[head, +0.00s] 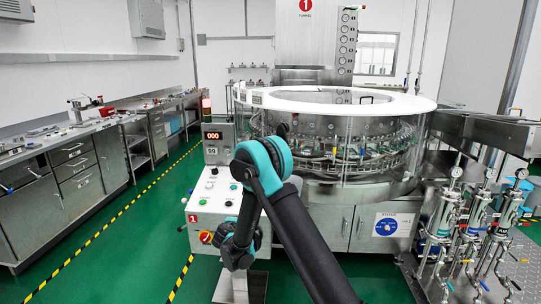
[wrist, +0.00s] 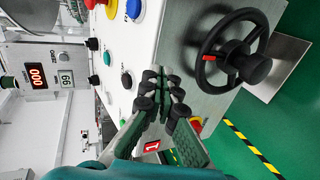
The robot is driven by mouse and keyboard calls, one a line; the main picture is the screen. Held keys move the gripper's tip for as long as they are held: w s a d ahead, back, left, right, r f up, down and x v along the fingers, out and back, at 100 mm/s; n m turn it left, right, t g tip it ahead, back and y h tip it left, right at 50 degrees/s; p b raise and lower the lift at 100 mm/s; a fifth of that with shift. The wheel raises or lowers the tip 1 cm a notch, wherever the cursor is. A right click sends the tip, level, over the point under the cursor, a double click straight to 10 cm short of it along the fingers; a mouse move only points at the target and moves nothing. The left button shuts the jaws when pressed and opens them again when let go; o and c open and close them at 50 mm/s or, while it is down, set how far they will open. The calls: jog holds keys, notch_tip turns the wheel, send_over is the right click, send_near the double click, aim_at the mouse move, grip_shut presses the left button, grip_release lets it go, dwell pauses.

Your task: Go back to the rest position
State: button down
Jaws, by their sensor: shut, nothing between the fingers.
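My gripper (wrist: 163,92) shows in the wrist view with its dark fingers together and nothing between them. It is in front of the pale control panel (wrist: 178,32), left of a black handwheel (wrist: 212,65) with a red mark. I cannot tell whether the fingers touch the panel. In the head view my bent arm reaches toward the control panel (head: 205,198), and the fingers are hidden behind the arm. The handwheel is not clearly visible there.
The round washer (head: 340,140) stands behind the panel. Metal cylinders with gauges (head: 483,215) stand at the right. A steel workbench (head: 80,165) lines the left wall. Green floor (head: 130,240) with yellow-black tape is clear between bench and panel. A display (head: 212,135) reads 000.

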jog(key=s+d+r+m+g+h, duration=0.1)
jog(key=s+d+r+m, duration=0.15)
jog(key=d, duration=0.45)
jog(key=s+d+r+m+g+h, duration=0.1)
jog(key=s+d+r+m+g, duration=0.1)
jog(key=d+r, duration=0.35)
jog(key=s+d+r+m+g, duration=0.3)
jog(key=s+d+m, duration=0.3)
jog(key=s+d, duration=0.95)
jog(key=s+d+f+m+g+y, duration=0.1)
jog(key=s+d+m, duration=0.2)
jog(key=s, duration=0.8)
jog(key=s+d+f+m+g+y, duration=0.2)
jog(key=s+d+m, duration=0.1)
jog(key=s, duration=0.8)
jog(key=shift+f, duration=0.3)
